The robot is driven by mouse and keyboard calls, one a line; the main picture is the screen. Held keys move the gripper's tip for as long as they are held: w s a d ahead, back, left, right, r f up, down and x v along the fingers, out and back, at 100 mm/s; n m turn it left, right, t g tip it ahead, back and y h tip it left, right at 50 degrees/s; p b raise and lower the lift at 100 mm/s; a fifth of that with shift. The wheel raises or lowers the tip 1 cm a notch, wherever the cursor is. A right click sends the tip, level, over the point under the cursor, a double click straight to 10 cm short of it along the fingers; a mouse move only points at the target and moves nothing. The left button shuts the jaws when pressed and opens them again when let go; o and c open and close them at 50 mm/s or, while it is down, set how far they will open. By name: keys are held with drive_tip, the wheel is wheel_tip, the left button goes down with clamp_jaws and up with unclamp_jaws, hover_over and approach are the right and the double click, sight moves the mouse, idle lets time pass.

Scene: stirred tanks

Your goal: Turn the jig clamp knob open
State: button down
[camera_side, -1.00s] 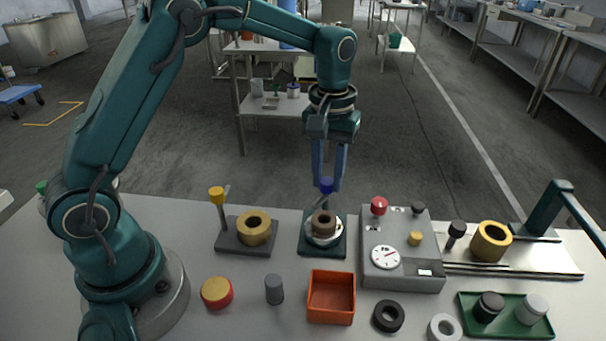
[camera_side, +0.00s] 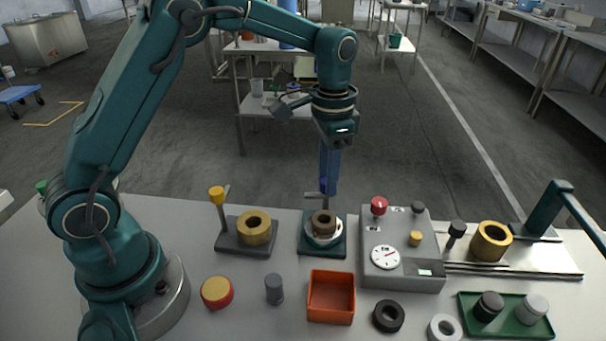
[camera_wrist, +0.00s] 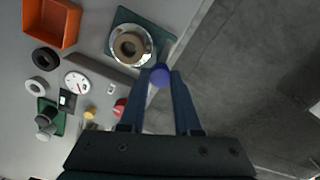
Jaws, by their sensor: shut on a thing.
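The jig has a dark green base (camera_side: 307,247) with a silver round seat and a brown ring (camera_side: 323,218) on it. The blue clamp knob (camera_side: 323,186) stands at the jig's back edge, and a thin grey bar (camera_side: 312,195) beneath it points left, away from over the ring. My gripper (camera_side: 326,189) points down from above, with its fingers shut on the blue knob. In the wrist view the knob (camera_wrist: 160,75) sits between the two fingertips (camera_wrist: 161,71), beside the jig base (camera_wrist: 124,16). The fingers partly hide the knob.
A grey control box (camera_side: 401,272) with dial and red button stands close right. An orange bin (camera_side: 331,318) lies in front. Behind the table edge is open floor.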

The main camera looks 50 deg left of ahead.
drive_tip(key=shift+m, duration=0.7)
drive_tip(key=shift+r, duration=0.1)
drive_tip(key=c, duration=0.6)
unclamp_jaws()
drive_tip(key=shift+r, duration=2.55)
